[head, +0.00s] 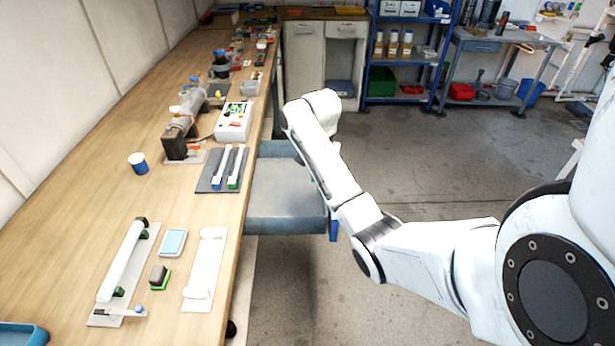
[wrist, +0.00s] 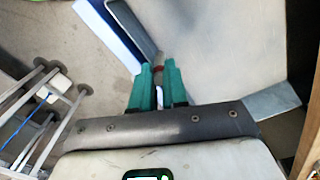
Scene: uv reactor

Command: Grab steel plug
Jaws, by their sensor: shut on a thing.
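My gripper (wrist: 157,72) shows in the wrist view with two teal fingers. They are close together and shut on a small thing. Only a dark, reddish bit of it shows between the fingertips, and the rest is hidden. I take it to be the steel plug, though its steel surface cannot be made out. In the head view my white arm reaches up beside the bench's right edge. Its end hides the gripper there, and I cannot pick out a steel plug on the bench.
A long wooden bench (head: 95,190) runs along the left. It holds a tube unit (head: 122,262), a grey tray with two strips (head: 208,180), a blue cup (head: 139,163) and a white box (head: 233,122). A grey-blue drawer (head: 285,200) juts out. The floor (head: 430,175) is clear.

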